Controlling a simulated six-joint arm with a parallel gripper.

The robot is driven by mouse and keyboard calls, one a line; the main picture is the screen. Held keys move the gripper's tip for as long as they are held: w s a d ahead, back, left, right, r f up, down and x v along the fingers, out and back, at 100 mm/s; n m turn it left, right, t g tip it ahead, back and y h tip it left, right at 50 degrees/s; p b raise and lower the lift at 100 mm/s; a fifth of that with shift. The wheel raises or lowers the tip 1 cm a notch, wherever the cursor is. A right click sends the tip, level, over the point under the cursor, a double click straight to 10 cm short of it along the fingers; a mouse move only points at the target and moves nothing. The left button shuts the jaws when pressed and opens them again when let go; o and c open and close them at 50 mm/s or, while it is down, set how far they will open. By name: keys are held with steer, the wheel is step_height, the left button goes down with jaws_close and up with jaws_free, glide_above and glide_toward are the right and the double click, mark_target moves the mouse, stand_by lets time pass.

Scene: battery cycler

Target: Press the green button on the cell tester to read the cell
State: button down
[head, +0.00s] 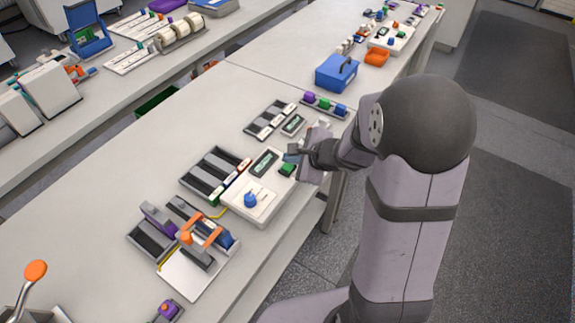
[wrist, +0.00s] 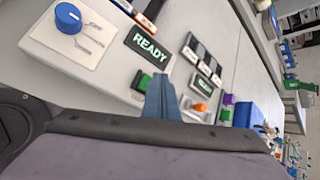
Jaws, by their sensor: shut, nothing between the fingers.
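The cell tester (head: 237,205) is a white box on the bench in the head view, with a dark display (head: 264,163), a blue knob (head: 250,200) and a green button (head: 288,169). In the wrist view, its display reads READY (wrist: 150,48), and the green button (wrist: 140,81) and blue knob (wrist: 68,17) also show. My gripper (head: 291,153) is shut and empty, near the green button at the tester's far right corner. In the wrist view, the blue-grey fingertips (wrist: 160,85) are just right of the button; I cannot tell whether they touch it.
A second small unit with a READY display (wrist: 204,85) and an orange button (wrist: 200,107) stands beyond the tester. Dark cell trays (head: 213,173) stand along the tester's left. A clamp fixture with an orange handle (head: 202,232) is nearer. A blue box (head: 336,73) stands farther back.

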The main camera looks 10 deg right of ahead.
mark_target(291, 169)
steer(key=shift+f+b, duration=0.95)
steer(key=shift+b, duration=0.35)
stand_by(1.0)
stand_by(0.4)
steer(key=shift+r+p, duration=0.7)
steer(key=shift+r, duration=0.25)
steer(key=shift+r, duration=0.15)
step_height(291, 169, up, 5)
steer(key=p, duration=0.4)
stand_by(0.6)
